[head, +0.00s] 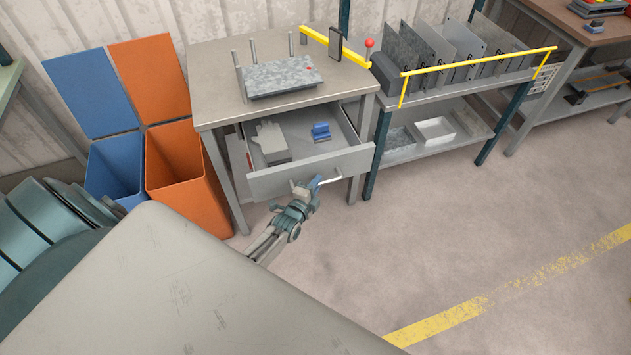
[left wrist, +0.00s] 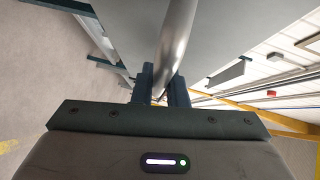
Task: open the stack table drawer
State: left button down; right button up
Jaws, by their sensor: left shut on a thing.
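The stack table (head: 205,82) stands against the wall in the head view. Its drawer (head: 330,166) is pulled out, showing a grey block with a glove shape (head: 270,143) and a small blue item (head: 321,131) inside. My left gripper (head: 313,184) is at the front of the drawer, shut on the drawer handle (head: 330,180). In the left wrist view the handle bar (left wrist: 175,45) runs between the two dark fingers (left wrist: 160,85). My right gripper is in neither view.
A blue bin (head: 117,165) and an orange bin (head: 178,160) stand left of the table. A rack with upright sheets (head: 465,45) and lower trays (head: 435,130) stands to its right. The floor (head: 400,230) in front is clear, with a yellow line (head: 440,320).

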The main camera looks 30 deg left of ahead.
pick_arm(q)
jog(key=c, duration=1.5)
grip_release()
jog(key=shift+c, duration=0.2)
jog(key=shift+o, duration=0.4)
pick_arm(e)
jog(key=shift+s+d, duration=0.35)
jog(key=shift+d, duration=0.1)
pick_arm(q)
jog(key=shift+s, duration=0.1)
jog(key=s+r, duration=0.1)
jog(key=s, duration=0.9)
jog(key=shift+s+d+r+b, duration=0.25)
jog(key=shift+s+d+b, duration=0.05)
jog(key=shift+d, duration=0.1)
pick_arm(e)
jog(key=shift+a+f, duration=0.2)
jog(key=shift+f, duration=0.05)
